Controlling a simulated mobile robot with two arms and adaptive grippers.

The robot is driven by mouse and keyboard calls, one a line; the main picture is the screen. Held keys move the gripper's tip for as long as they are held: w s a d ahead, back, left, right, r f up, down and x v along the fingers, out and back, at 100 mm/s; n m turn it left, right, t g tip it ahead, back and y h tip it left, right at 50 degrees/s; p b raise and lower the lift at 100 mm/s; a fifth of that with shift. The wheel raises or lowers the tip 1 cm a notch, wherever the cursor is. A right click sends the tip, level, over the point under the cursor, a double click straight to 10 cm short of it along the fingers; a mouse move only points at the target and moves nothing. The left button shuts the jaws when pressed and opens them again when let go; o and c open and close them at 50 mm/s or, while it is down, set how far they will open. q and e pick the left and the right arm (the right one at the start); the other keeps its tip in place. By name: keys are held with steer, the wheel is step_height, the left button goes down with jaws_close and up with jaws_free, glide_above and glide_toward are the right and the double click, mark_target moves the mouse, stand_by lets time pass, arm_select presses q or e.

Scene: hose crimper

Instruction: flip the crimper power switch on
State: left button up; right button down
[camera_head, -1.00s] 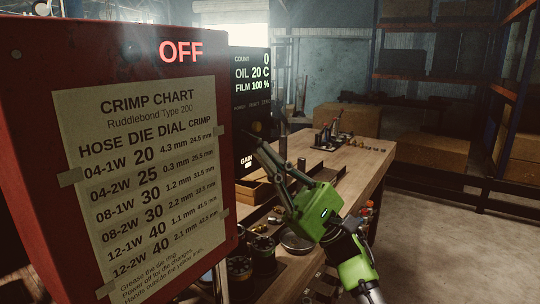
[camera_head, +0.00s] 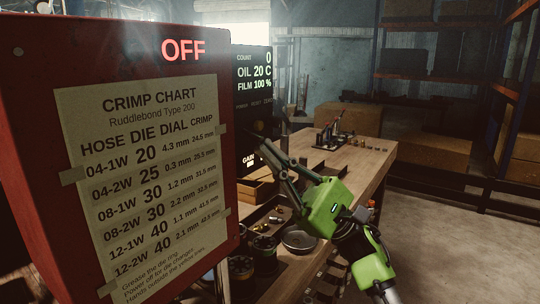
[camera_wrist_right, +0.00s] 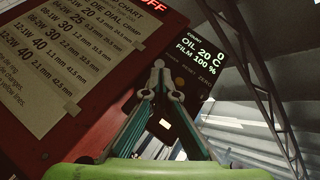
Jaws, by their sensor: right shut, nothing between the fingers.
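The crimper is a red box (camera_head: 215,60) on the left of the head view, with a lit OFF sign (camera_head: 183,50) on its front. I cannot pick out the power switch; the box's right side is turned away in the head view. My right gripper (camera_head: 262,138) is shut and empty, its fingers pointing left past the box's right edge, in front of the dark display panel (camera_head: 253,100). In the right wrist view the fingertips (camera_wrist_right: 160,68) are beside the red box (camera_wrist_right: 125,85) and overlap the panel (camera_wrist_right: 200,60). Contact cannot be told. My left gripper is out of view.
A crimp chart (camera_head: 145,180) is taped on the box's front. A wooden bench (camera_head: 365,155) runs behind my right arm, with dark round dies (camera_head: 264,255), a round metal dish (camera_head: 299,240) and a small fixture (camera_head: 332,140). Shelves with boxes stand behind; the floor at right is clear.

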steer(key=shift+s+d+r+m+t, duration=0.1)
steer(key=shift+m+t, duration=0.2)
steer(key=shift+s+d+r+m+t+h, duration=0.15)
steer(key=shift+r+m+t+h, duration=0.15)
steer(key=shift+m+t+h, duration=0.35)
steer(key=s+d+f+m+t+h+b, duration=0.1)
steer(key=d+f+m+h+b, duration=0.2)
steer(key=d+f+b, duration=0.2)
steer(key=d+b, duration=0.3)
steer(key=d, duration=0.4)
steer(key=shift+t, duration=0.35)
steer(key=shift+s+h, duration=0.1)
steer(key=shift+h, duration=0.15)
